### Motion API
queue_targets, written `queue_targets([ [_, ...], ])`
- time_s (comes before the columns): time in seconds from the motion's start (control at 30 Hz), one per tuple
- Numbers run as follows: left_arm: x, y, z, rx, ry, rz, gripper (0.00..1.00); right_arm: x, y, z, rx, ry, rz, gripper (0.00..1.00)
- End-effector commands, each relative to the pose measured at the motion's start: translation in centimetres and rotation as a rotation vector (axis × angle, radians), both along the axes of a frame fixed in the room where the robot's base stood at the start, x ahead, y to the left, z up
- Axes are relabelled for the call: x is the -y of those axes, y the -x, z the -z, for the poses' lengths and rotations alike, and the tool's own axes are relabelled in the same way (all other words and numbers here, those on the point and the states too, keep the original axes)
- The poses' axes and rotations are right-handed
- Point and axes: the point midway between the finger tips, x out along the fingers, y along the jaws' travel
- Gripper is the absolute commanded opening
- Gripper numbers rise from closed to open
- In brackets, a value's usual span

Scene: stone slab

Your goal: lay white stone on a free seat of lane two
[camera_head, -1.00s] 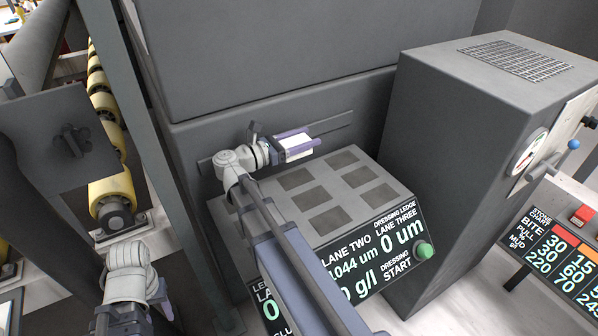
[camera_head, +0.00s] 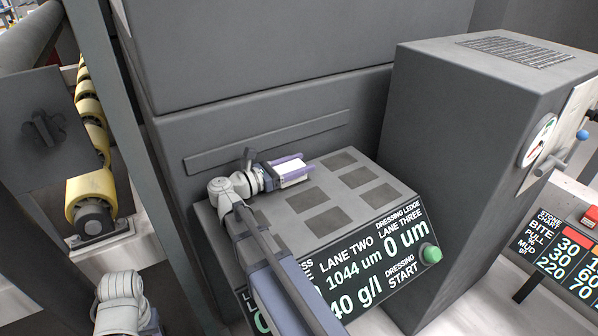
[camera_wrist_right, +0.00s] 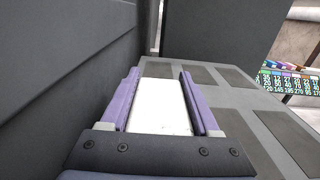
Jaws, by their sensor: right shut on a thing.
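The white stone (camera_head: 292,169) is a flat white block between the purple fingers of my right gripper (camera_head: 302,168), which is shut on it. In the right wrist view the stone (camera_wrist_right: 161,108) lies lengthwise between both fingers. The stone is over the back of the dressing ledge (camera_head: 405,190) at the lane two column; whether it touches the ledge I cannot tell. The middle lane two seat (camera_head: 308,197) and front lane two seat (camera_head: 327,220) are bare dark rectangles. The back lane two seat is hidden by the stone and gripper. My left gripper is out of view.
Lane three's seats (camera_head: 359,177) are bare. My right arm covers the ledge's left part. A long bar (camera_head: 265,142) runs along the wall behind. A tall grey cabinet (camera_head: 455,130) stands close at right. The green start button (camera_head: 431,254) is on the front panel.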

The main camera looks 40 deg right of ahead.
Motion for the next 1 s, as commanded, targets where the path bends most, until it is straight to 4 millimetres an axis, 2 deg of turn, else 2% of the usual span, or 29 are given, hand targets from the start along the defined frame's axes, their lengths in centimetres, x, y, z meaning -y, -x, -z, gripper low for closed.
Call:
queue_targets([
  [0.37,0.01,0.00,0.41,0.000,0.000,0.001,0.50,0.00,0.00,0.40,0.000,0.001,0.000,0.00],
  [0.4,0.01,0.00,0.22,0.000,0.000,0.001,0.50,0.00,0.00,0.22,0.000,0.000,0.000,0.67],
  [0.6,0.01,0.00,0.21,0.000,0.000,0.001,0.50,0.00,0.00,0.21,0.000,0.000,0.000,0.89],
  [0.63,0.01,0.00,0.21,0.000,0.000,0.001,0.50,0.00,0.00,0.21,0.000,0.000,0.000,0.92],
  [0.93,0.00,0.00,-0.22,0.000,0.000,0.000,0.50,0.00,0.00,-0.23,0.000,0.000,0.000,0.92],
  [1.0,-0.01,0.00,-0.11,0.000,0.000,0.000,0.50,-0.70,-0.16,-0.11,0.000,0.000,-0.003,0.92],
])
